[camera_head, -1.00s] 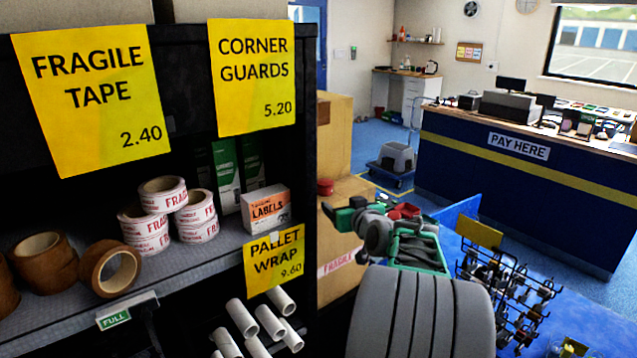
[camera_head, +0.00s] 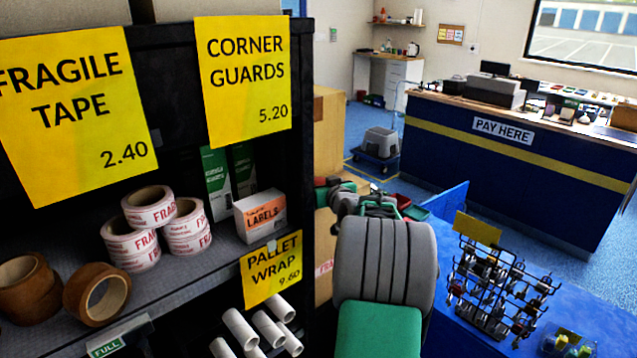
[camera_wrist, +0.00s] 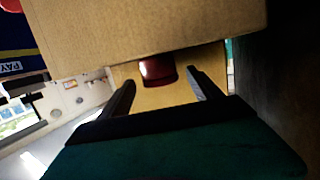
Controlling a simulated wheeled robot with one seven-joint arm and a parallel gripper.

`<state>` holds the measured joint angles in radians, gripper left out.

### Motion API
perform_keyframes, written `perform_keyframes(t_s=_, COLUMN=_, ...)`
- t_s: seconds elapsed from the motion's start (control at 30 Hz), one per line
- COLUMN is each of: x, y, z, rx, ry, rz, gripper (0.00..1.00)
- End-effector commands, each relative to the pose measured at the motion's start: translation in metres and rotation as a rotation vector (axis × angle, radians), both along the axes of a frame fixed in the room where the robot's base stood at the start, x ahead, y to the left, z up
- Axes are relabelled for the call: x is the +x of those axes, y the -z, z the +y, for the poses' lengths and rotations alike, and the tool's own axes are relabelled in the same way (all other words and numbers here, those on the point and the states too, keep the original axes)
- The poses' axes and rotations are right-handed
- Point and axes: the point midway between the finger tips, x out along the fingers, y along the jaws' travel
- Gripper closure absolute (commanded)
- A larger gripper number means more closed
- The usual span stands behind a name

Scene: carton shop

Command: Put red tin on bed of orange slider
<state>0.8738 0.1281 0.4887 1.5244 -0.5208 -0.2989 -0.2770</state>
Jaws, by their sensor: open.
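The red tin (camera_wrist: 157,71) shows in the wrist view as a small dark red cylinder against pale cardboard. It lies between and beyond the fingertips of my gripper (camera_wrist: 161,78), which is open, with the fingers spread to either side. I cannot tell any contact with the tin. In the head view, a small red patch that looks like the tin (camera_head: 320,182) shows at the shelf's right edge, beside my gripper (camera_head: 334,184); much of it is hidden. No orange slider can be made out in either view.
A large carton face (camera_wrist: 150,30) fills the upper wrist view, close to the fingers. In the head view, a dark shelf (camera_head: 200,262) with tape rolls stands left of my arm. Stacked cartons (camera_head: 327,135) stand behind. A blue table (camera_head: 590,318) with a wire rack is right.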

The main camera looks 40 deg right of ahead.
Motion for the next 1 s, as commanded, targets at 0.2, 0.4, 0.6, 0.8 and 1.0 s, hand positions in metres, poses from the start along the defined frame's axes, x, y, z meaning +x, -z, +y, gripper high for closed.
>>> perform_keyframes(t_s=0.2, x=0.0029, y=0.0003, z=0.0007, rx=-0.001, ry=-0.002, rz=-0.001, gripper=0.27)
perform_keyframes(t_s=0.4, x=0.0029, y=0.0004, z=0.001, rx=-0.001, ry=-0.003, rz=-0.001, gripper=0.43)
perform_keyframes(t_s=0.6, x=0.0028, y=0.0004, z=0.001, rx=-0.001, ry=-0.003, rz=-0.001, gripper=0.6)
perform_keyframes(t_s=0.8, x=0.0027, y=0.0004, z=0.001, rx=-0.001, ry=-0.003, rz=-0.001, gripper=0.76)
perform_keyframes(t_s=1.0, x=0.0026, y=0.0005, z=0.0009, rx=-0.001, ry=-0.002, rz=-0.001, gripper=0.92)
